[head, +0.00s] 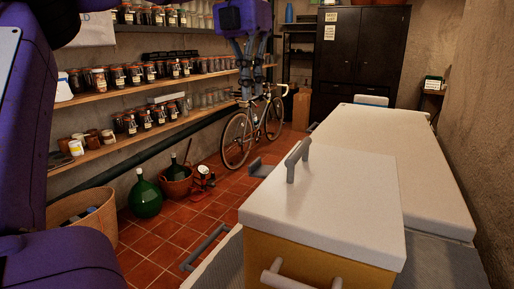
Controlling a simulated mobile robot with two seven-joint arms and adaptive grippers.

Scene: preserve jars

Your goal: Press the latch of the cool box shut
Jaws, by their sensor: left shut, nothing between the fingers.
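The cool box has a yellow-orange body (315,262) and a white lid (335,200), at the lower right in the head view. The lid lies flat on the body. A grey bracket-like handle (299,160) rises from the lid's far left part. A grey piece (262,169) sticks out past the lid's left edge beside it; it may be the latch, and I cannot tell its exact position. My left gripper (247,98) points down with its fingers shut and empty. In the picture it is above and left of the lid, apart from it. My right gripper is not in view.
A grey bar handle (205,248) is at the lower left of the box. A long white surface (400,150) extends behind it. A bicycle (252,128), green bottle (145,196) and basket (85,212) stand on the tiled floor. Jar shelves (150,88) line the left wall.

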